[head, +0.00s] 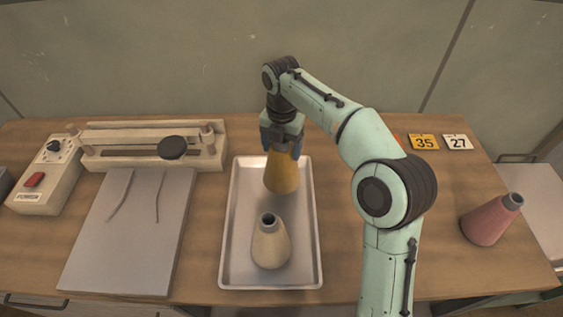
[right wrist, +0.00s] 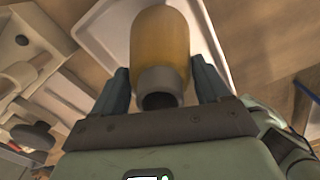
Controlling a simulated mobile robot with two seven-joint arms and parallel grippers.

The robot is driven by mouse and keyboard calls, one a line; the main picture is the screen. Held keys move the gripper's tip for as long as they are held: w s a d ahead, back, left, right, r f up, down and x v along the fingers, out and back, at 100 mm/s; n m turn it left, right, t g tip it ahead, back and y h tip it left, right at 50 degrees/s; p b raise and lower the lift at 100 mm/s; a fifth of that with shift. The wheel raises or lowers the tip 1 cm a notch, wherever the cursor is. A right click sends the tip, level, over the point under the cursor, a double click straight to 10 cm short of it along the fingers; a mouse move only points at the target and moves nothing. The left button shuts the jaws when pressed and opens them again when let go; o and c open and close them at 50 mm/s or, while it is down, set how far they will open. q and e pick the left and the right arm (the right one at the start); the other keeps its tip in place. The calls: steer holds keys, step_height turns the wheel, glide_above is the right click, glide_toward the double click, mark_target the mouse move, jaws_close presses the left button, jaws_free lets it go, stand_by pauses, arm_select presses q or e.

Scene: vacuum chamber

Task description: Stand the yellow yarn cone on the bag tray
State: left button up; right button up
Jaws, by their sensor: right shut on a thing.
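The yellow yarn cone (head: 281,175) is upright in my right gripper (head: 282,143), over the back half of the silver bag tray (head: 229,225). The gripper is shut around the cone's upper part from above. In the right wrist view the cone (right wrist: 160,45) sits between the two fingers (right wrist: 160,92), its grey tube end toward the camera, with a part of the tray (right wrist: 101,22) beyond. I cannot tell whether the cone's base touches the tray floor. My left gripper is not in view.
A cream yarn cone (head: 270,245) stands in the tray's front half. A pink cone (head: 490,220) leans at the right of the table. A sealer (head: 150,147) and control box (head: 45,175) are at left. Number cards (head: 424,142) lie at the back right.

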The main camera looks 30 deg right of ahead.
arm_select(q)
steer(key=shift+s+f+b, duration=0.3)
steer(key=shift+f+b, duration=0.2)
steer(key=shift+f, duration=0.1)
arm_select(e)
steer(key=shift+f, duration=2.35)
steer(key=o, duration=1.8)
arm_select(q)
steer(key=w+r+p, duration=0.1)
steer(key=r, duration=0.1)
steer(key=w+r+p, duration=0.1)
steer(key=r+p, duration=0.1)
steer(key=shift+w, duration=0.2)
arm_select(e)
step_height(320, 180, up, 12)
